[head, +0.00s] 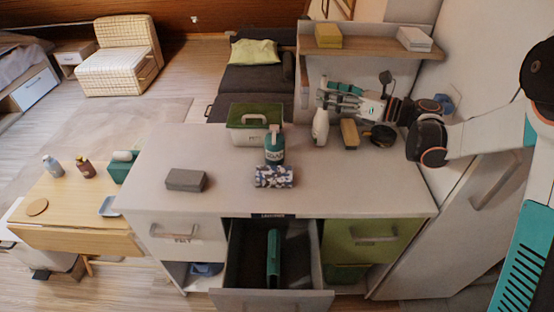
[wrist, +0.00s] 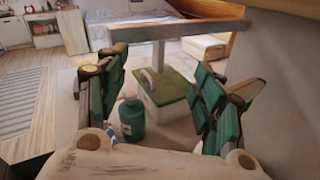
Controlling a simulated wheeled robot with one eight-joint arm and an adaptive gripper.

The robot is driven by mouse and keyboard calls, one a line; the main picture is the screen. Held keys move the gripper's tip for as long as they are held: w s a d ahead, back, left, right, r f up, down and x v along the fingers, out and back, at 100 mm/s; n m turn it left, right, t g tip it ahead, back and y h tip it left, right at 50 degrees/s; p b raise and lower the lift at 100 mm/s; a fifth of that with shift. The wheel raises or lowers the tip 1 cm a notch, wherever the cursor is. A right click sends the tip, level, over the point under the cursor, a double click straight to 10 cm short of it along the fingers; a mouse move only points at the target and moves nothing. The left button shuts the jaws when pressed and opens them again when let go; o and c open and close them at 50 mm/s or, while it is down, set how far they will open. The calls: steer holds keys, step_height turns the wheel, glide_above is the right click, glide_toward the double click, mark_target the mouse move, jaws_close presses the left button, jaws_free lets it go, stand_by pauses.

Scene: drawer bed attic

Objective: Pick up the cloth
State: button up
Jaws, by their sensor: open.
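A folded, dark blue and white patterned cloth (head: 273,176) lies on the white cabinet top, near its front edge. It sits just in front of a teal bottle (head: 274,148). My gripper (head: 328,94) is open and empty at the back right, above the cabinet and beside the shelf. It is apart from the cloth, behind and to its right. In the wrist view, the open fingers (wrist: 160,105) frame the teal bottle (wrist: 132,119) and a green-lidded box (wrist: 170,95) beyond.
A grey block (head: 185,180) lies left on the cabinet top (head: 225,198). The green-lidded box (head: 254,124) stands at the back. A white bottle (head: 320,127) and brown brush-like block (head: 349,133) are below my gripper. An open drawer (head: 270,299) juts out in front, holding a teal object.

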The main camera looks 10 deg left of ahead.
steer(key=s+f+n+g+h, duration=0.1)
steer(key=s+f+n+g, duration=0.1)
steer(key=f, duration=0.4)
steer(key=s+f+n+g+h, duration=0.1)
steer(key=s+f+n+g, duration=0.1)
steer(key=f, duration=0.4)
steer(key=s+d+f+n+g+h+p, duration=0.1)
steer(key=s+f+n+g, duration=0.1)
steer(key=f, duration=0.4)
steer(key=shift+s+d+n+g+h, duration=0.1)
steer(key=shift+s+n+g+h, duration=0.2)
steer(key=shift+n+g, duration=0.55)
steer(key=b, duration=0.2)
glide_toward(281, 172)
steer(key=x, duration=0.3)
steer(key=shift+a+f, duration=0.2)
steer(key=shift+a, duration=0.15)
steer(key=shift+b+x, duration=1.05)
steer(key=shift+x, duration=1.35)
steer(key=shift+s+a+f, duration=0.25)
steer(key=shift+a+f, duration=0.05)
steer(key=shift+a, duration=0.05)
steer(key=shift+c, duration=0.3)
steer(key=c, duration=0.7)
steer(key=shift+r, duration=0.2)
